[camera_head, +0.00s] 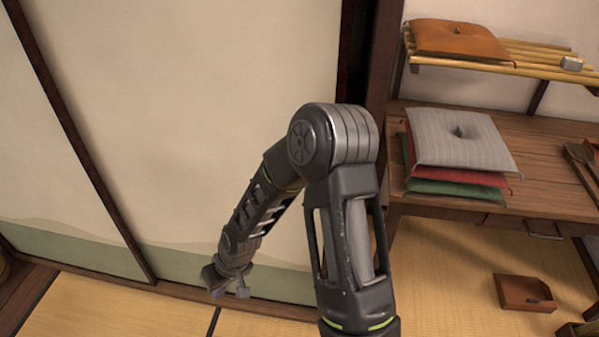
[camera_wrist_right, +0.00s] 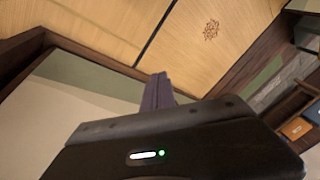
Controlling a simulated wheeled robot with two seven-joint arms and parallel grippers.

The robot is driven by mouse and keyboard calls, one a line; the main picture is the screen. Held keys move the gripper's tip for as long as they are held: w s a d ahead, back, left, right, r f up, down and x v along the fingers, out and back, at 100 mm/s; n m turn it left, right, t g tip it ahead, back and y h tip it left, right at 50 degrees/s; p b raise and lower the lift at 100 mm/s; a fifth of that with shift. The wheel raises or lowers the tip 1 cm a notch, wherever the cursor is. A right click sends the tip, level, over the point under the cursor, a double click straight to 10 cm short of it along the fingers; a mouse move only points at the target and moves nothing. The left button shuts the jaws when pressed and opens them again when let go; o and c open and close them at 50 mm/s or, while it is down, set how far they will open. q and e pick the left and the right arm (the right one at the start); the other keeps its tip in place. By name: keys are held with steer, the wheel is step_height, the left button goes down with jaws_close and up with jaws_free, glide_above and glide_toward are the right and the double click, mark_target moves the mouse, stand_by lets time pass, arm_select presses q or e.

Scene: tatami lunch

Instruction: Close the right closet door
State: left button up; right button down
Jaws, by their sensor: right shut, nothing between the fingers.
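The right closet door (camera_head: 200,90) is a cream sliding panel with a green band along its bottom. Its dark left edge strip (camera_head: 85,150) overlaps the left closet door (camera_head: 45,160). A dark strip (camera_head: 355,55) stands between the panel's right side and the wooden post; I cannot tell whether it is a gap. My right gripper (camera_head: 216,286) is low in front of the right door, and I cannot tell whether it touches it. In the right wrist view its dark purple fingers (camera_wrist_right: 157,92) are shut and empty, beside a pale panel. My left gripper is not in view.
A wooden post (camera_head: 383,70) stands right of the doors. Beyond it, a wooden desk (camera_head: 560,160) holds stacked cushions (camera_head: 460,140), under a slatted shelf (camera_head: 525,66) with an orange cushion (camera_head: 455,40). A small wooden box (camera_head: 523,292) lies on the tatami floor (camera_head: 110,305).

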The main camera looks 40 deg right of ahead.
steer(key=s+a+f+g+y, duration=0.1)
steer(key=s+a+f, duration=0.55)
steer(key=s, duration=0.25)
steer(key=s+a+f+g, duration=0.2)
steer(key=s+a+f, duration=0.3)
steer(key=s+a, duration=0.35)
steer(key=w+d+r+n+t+p, duration=0.15)
steer(key=w+r, duration=0.25)
steer(key=w, duration=0.5)
steer(key=w+d+r+t+p, duration=0.1)
steer(key=w+d+r+t, duration=0.15)
steer(key=w+r, duration=0.4)
steer(key=w+d+r+h, duration=0.3)
steer(key=w+d+r, duration=0.55)
steer(key=w, duration=0.35)
steer(key=w+d+r+m+g+h+p, duration=0.15)
steer(key=d+r+m+h, duration=0.4)
steer(key=d+r, duration=0.85)
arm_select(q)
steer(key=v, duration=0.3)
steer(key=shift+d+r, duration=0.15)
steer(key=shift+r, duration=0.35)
arm_select(e)
steer(key=s+d+r+m+g+h, duration=0.3)
steer(key=s+d+r+m+g, duration=0.2)
steer(key=s+d+r+m, duration=0.2)
steer(key=shift+d+r, duration=0.35)
steer(key=shift+d, duration=0.65)
